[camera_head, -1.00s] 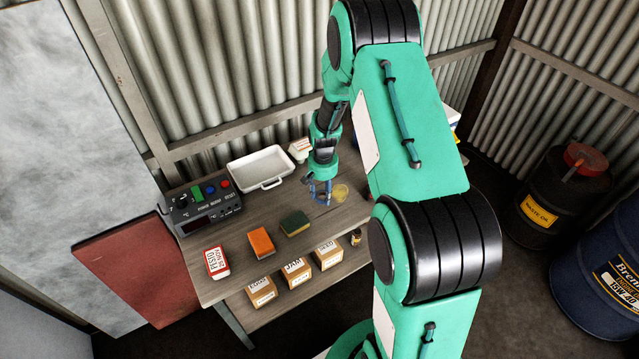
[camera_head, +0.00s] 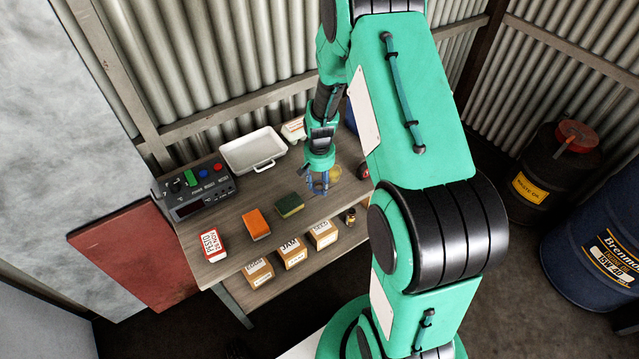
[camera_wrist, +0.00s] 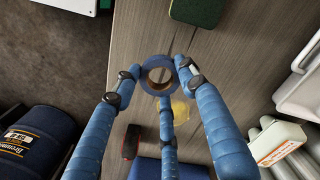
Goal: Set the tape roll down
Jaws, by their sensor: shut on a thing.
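The tape roll (camera_wrist: 147,84) is a blue ring with a brown core, seen from above in the wrist view. My gripper (camera_wrist: 159,80) has its three blue fingers closed around the roll's outside. In the head view my gripper (camera_head: 319,185) is low over the right part of the wooden table (camera_head: 262,198), and the roll cannot be made out clearly between the fingers. Whether the roll touches the tabletop, I cannot tell.
A yellow translucent item (camera_head: 335,172) lies close beside my gripper. A green sponge (camera_head: 290,205), an orange block (camera_head: 256,224) and a red-white box (camera_head: 212,245) stand to the left. Behind are a white tray (camera_head: 253,150) and a control box (camera_head: 195,191). Small cartons (camera_head: 292,253) sit lower in front.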

